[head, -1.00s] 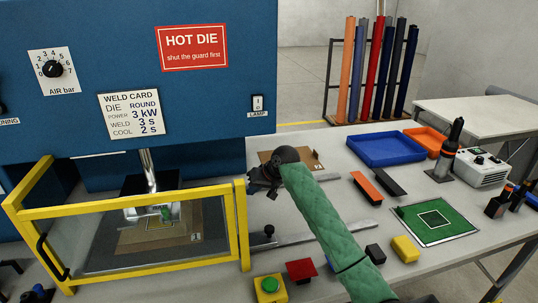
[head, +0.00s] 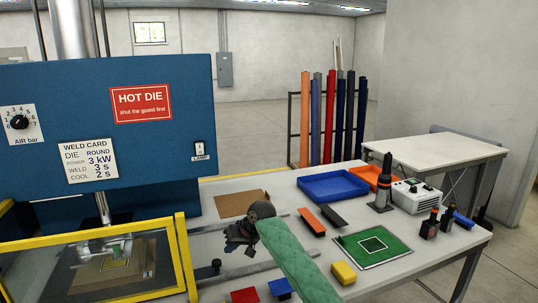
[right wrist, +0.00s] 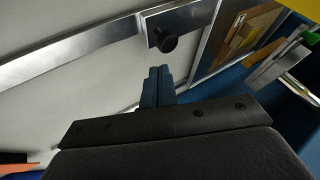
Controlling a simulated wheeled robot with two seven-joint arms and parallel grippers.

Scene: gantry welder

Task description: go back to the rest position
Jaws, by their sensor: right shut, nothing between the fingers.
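My right gripper (head: 236,244) hangs in front of the blue welding press, just right of the yellow guard frame (head: 186,255). In the right wrist view its two blue-grey fingertips (right wrist: 158,82) are together with nothing between them. The green-sleeved right arm reaches in from the bottom. Below the gripper is a metal rail, with a black knob (right wrist: 166,40) near the fingertips in the wrist view. My left gripper is not in view.
The guard covers the die area at the left. A cardboard sheet (head: 240,203), blue tray (head: 333,186), orange tray (head: 366,177), orange block (head: 310,222), green mat (head: 373,246) and yellow block (head: 344,273) lie on the table. A white side table (head: 435,152) stands behind.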

